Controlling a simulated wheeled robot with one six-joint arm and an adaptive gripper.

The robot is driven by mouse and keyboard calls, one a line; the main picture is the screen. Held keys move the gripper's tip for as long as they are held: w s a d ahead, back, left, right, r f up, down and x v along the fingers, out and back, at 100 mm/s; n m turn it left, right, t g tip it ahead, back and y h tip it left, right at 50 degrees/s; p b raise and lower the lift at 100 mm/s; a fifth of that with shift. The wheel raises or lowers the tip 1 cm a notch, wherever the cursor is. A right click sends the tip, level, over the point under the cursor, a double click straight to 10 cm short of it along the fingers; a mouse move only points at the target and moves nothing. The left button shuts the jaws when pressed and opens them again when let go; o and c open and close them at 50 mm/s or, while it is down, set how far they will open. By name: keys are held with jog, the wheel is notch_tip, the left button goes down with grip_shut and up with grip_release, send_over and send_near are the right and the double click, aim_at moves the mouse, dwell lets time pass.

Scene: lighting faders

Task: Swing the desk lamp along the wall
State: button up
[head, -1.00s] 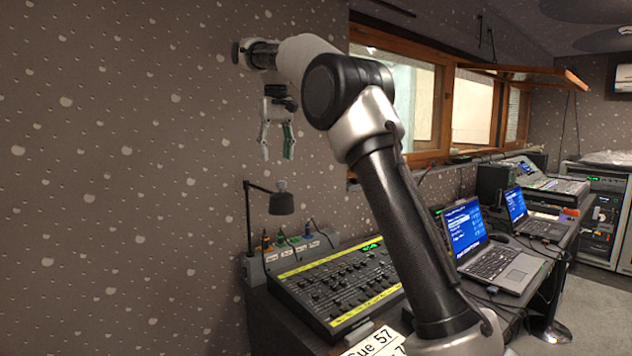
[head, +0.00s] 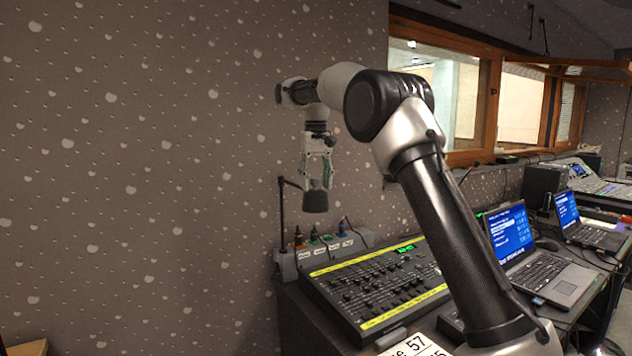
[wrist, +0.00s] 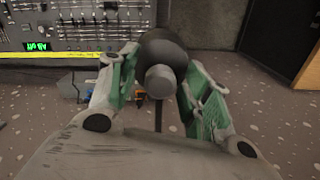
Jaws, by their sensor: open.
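The desk lamp has a dark post (head: 282,218) at the left end of the desk and a dark grey conical head (head: 315,202) on a short arm. My gripper (head: 317,181) points down right at the lamp head in the head view, with its fingers overlapping the top of it. In the wrist view the lamp head (wrist: 163,62) lies between the far ends of my two green-padded fingers, with its rounded knob toward the camera. The gripper is open, with a finger on each side of the head. I cannot tell whether either finger touches it.
The fader console (head: 375,285) with yellow strips stands below and right of the lamp. A grey box with coloured connectors (head: 325,252) sits behind it along the wall. A laptop (head: 525,265) stands further right. The speckled wall (head: 140,150) to the left is clear.

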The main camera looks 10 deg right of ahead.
grip_shut()
jog(key=shift+a, duration=0.15)
